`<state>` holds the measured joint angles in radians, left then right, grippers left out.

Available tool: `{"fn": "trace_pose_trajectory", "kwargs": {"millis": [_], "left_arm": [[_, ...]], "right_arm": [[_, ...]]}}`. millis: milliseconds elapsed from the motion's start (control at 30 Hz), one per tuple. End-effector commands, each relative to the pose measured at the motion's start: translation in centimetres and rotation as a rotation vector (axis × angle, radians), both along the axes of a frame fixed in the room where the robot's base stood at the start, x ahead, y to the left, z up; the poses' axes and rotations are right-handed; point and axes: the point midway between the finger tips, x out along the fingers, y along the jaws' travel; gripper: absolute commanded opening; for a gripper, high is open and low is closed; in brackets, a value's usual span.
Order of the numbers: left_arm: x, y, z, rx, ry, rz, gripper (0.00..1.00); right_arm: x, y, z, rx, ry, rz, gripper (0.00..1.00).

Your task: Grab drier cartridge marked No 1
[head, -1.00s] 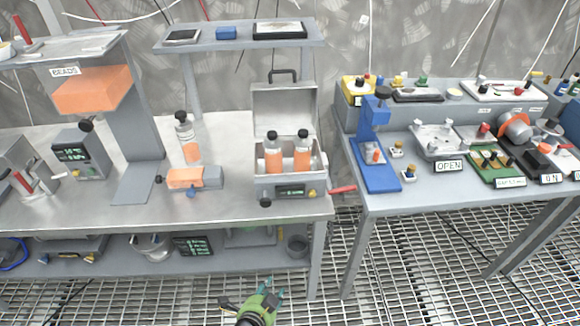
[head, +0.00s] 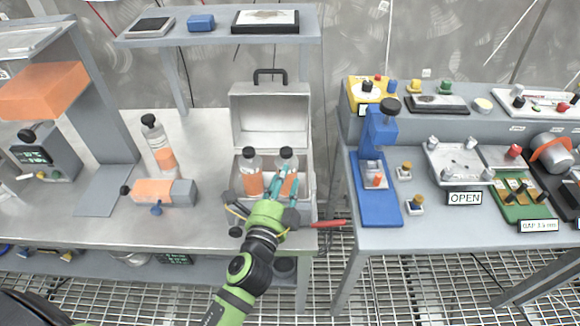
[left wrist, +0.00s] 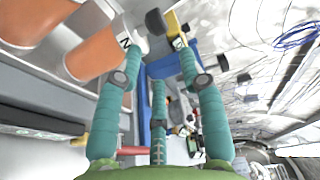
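Two clear drier cartridges with orange filling and black caps stand in the open grey metal case (head: 270,112): a left one (head: 250,178) and a right one (head: 286,160). Their markings cannot be read in the head view. In the left wrist view both show as orange cylinders at the left, and a white label starting with "N" is partly visible. My left gripper (head: 283,180), green with teal fingers, is over the case front, its fingers overlapping the right cartridge. In the left wrist view its fingers (left wrist: 157,75) are spread and empty. My right gripper is not in view.
Another orange-filled bottle (head: 158,145) stands left on the bench, behind an orange cylinder in a grey holder (head: 155,192). A red handle (head: 328,224) sticks out right of the case. A blue press (head: 376,190) stands on the right table, across a gap.

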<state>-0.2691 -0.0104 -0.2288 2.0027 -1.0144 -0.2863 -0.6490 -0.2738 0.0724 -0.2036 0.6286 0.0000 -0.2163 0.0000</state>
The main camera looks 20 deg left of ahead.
Motion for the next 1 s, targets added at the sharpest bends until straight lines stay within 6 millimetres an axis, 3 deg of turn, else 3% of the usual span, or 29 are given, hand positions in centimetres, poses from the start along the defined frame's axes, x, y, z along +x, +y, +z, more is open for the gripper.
{"fn": "trace_pose_trajectory", "kwargs": {"millis": [333, 500, 700, 733, 800, 833, 1000], "left_arm": [[4.5, 1.6, 0.1, -0.001, -0.002, 0.000, 0.40], [5.9, 1.7, -0.1, -0.002, -0.001, 0.000, 0.40], [6.0, 1.6, -0.2, -0.002, 0.000, 0.000, 0.40], [6.0, 1.6, -0.2, -0.002, 0.000, 0.000, 0.36], [6.0, 1.6, -0.2, -0.002, 0.000, 0.000, 0.08], [6.0, 1.6, -0.2, -0.002, 0.000, 0.000, 0.00], [6.0, 1.6, 0.0, -0.001, -0.004, -0.001, 0.00]], "right_arm": [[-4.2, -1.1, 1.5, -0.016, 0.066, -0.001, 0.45], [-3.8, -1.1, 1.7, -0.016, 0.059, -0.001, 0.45], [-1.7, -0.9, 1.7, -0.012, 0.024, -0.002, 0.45], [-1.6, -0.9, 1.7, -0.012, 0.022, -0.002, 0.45], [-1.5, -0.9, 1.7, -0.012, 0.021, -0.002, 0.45], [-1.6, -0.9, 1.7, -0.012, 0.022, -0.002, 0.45], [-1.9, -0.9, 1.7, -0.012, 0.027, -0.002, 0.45]]}}
